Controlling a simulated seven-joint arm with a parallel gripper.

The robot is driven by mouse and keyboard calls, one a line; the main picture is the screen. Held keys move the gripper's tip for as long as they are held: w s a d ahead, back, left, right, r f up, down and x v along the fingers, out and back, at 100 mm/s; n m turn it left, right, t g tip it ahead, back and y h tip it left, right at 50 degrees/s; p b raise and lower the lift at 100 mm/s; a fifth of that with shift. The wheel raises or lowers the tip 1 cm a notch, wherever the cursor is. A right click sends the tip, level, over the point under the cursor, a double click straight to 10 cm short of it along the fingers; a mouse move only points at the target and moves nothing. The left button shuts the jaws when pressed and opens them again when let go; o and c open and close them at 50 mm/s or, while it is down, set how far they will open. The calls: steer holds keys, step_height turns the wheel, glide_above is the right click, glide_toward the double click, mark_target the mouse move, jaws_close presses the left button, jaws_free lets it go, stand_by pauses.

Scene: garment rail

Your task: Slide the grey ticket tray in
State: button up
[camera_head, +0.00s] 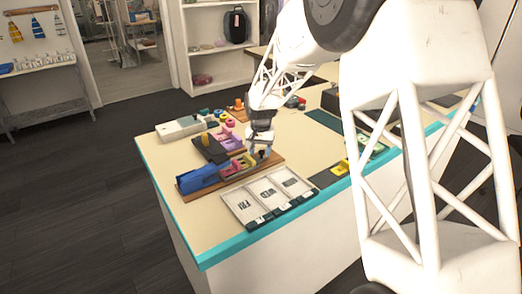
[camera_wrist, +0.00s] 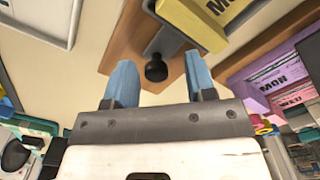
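The grey ticket tray (camera_wrist: 172,38) shows in the wrist view as a grey strip on a wooden board (camera_wrist: 128,38), with a yellow block marked MON beside and above it. A black round knob (camera_wrist: 156,70) is at its near end. My gripper (camera_wrist: 160,82) has its two blue fingers on either side of the knob, with visible gaps. It is open and holds nothing. In the head view my gripper (camera_head: 261,150) is over the right end of the front wooden board, near a yellow piece (camera_head: 243,161). My gripper partly hides the tray there.
A blue block (camera_head: 198,180) sits on the board's left end. Pink and purple ticket pieces (camera_head: 228,138) and a black block (camera_head: 210,149) lie behind. A grey day-card panel (camera_head: 246,208) is in front. A pale box (camera_head: 181,128) stands at the back left.

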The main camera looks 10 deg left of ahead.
steer(key=shift+r, duration=0.1)
steer(key=shift+r, duration=3.8)
steer(key=shift+d, duration=0.1)
steer(key=shift+s+d+r, duration=0.1)
steer(key=shift+d+r, duration=0.1)
steer(key=s+d+r+t, duration=0.1)
steer(key=s+d+r, duration=0.5)
steer(key=s+d, duration=0.45)
steer(key=s+d+r, duration=0.6)
steer(key=s+d, duration=0.4)
steer(key=d, duration=0.1)
steer(key=s+d+f, duration=0.2)
steer(key=s+d, duration=0.4)
steer(key=s, duration=0.7)
steer(key=s+d+f+t, duration=0.1)
steer(key=s+d, duration=0.5)
steer(key=s, duration=0.7)
steer(key=shift+s+f+t, duration=0.2)
steer(key=shift+f+t, duration=0.1)
steer(key=shift+f, duration=0.1)
